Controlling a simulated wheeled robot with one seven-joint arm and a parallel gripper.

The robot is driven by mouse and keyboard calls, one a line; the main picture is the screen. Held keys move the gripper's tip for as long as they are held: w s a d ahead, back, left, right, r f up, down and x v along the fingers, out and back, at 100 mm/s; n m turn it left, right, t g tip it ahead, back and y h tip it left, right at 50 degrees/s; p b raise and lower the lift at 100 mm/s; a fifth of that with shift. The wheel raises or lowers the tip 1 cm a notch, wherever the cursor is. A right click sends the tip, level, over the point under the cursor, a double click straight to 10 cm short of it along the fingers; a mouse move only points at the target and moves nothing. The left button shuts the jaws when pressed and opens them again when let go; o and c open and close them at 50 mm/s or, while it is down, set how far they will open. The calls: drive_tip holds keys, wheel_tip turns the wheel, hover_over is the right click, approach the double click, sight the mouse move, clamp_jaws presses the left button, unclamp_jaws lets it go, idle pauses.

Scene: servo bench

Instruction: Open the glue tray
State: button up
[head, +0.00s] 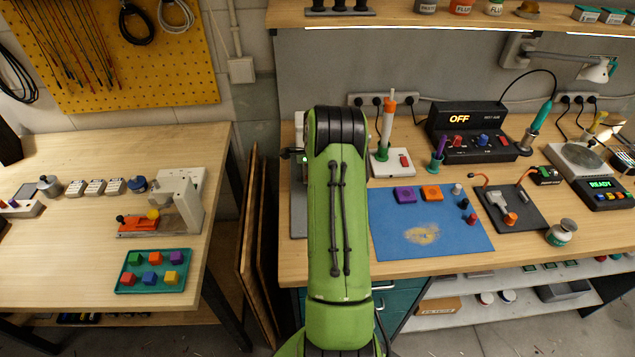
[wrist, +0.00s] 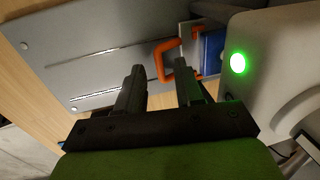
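In the wrist view an orange U-shaped handle (wrist: 162,58) sticks out from a blue part (wrist: 212,48) set beside a pale machine housing; this looks like the glue tray, though I cannot be sure. My gripper (wrist: 160,72) is open, its two dark fingers apart with nothing clearly held. The handle is just beyond the fingertips, nearer the right finger, which overlaps its lower end. I cannot tell whether they touch. In the head view my green arm hides the gripper, the handle and most of the machine.
A housing (wrist: 262,75) with a lit green lamp (wrist: 238,63) stands close to my right finger. A grey slotted plate (wrist: 95,60) lies left of the handle. In the head view a blue mat (head: 395,235) with purple and orange blocks lies right of my arm.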

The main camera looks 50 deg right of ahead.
drive_tip(key=shift+f, duration=0.45)
clamp_jaws()
idle(1.1)
